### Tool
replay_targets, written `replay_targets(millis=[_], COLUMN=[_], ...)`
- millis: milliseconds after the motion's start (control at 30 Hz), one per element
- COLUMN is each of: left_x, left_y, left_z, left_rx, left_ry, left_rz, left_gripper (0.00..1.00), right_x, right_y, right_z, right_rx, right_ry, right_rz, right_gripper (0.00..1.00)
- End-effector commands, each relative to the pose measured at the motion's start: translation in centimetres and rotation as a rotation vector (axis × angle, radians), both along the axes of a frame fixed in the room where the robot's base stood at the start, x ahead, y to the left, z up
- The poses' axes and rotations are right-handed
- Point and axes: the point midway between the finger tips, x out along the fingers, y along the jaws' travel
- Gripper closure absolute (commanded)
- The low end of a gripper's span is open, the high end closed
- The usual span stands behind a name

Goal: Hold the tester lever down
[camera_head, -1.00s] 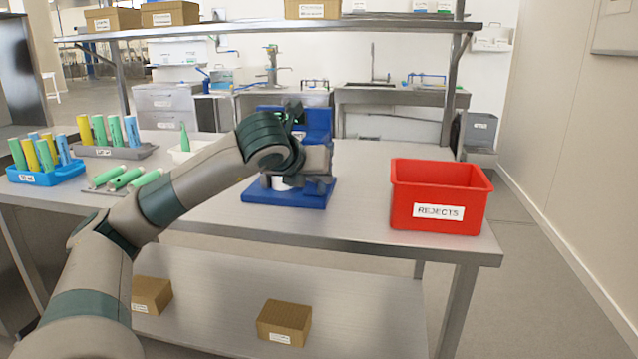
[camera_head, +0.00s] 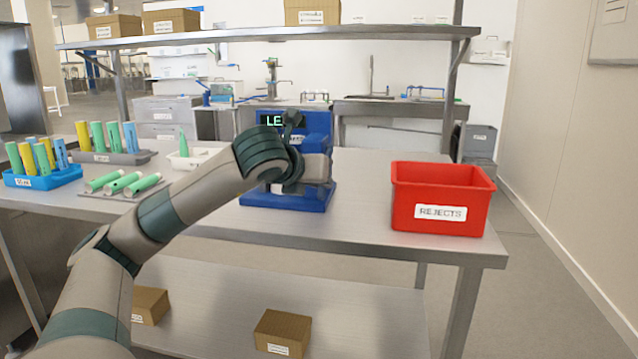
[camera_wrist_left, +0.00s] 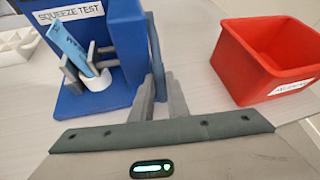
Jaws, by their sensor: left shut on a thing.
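The blue squeeze tester (camera_head: 318,146) stands on the steel table, and its screen shows green letters "LE", the rest hidden behind my arm. In the left wrist view the tester (camera_wrist_left: 125,22) bears a "SQUEEZE TEST" label. A light blue tube (camera_wrist_left: 72,47) stands tilted in its white cup (camera_wrist_left: 97,82) between grey jaws. My left gripper (camera_wrist_left: 160,88) is at the right side of the tester, its fingers shut close together on a narrow blue part, seemingly the lever (camera_wrist_left: 154,50). How far the lever is down cannot be told. My right gripper is not in view.
A red REJECTS bin (camera_head: 441,178) stands right of the tester. To the left are a blue rack of tubes (camera_head: 42,180), a grey tray of upright tubes (camera_head: 112,157), a tray with lying green tubes (camera_head: 125,193) and a white tray (camera_head: 197,157). A shelf runs overhead.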

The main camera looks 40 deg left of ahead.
Motion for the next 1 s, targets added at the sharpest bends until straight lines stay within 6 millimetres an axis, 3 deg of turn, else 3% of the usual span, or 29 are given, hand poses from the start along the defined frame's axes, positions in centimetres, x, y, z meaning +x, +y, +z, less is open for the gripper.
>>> replay_targets(millis=[200,233,300,733,1000], left_x=[0.0,0.0,0.0,-0.3,-2.5], left_y=[-0.1,-0.1,-0.1,-0.1,-0.9], left_z=[-0.3,-0.3,-0.3,0.1,1.5], left_rx=[0.000,0.000,0.000,0.000,0.003], left_ry=[0.006,0.006,0.006,0.001,-0.001], left_rz=[-0.002,-0.002,-0.002,-0.001,-0.001], left_gripper=[1.00,0.83,0.67,0.67,0.67], right_x=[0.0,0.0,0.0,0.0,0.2], right_y=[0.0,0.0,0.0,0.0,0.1], right_z=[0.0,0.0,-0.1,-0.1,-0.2], right_rx=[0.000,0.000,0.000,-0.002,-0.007], right_ry=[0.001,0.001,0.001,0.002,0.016], right_rz=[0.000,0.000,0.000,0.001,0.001], right_gripper=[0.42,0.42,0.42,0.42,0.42])
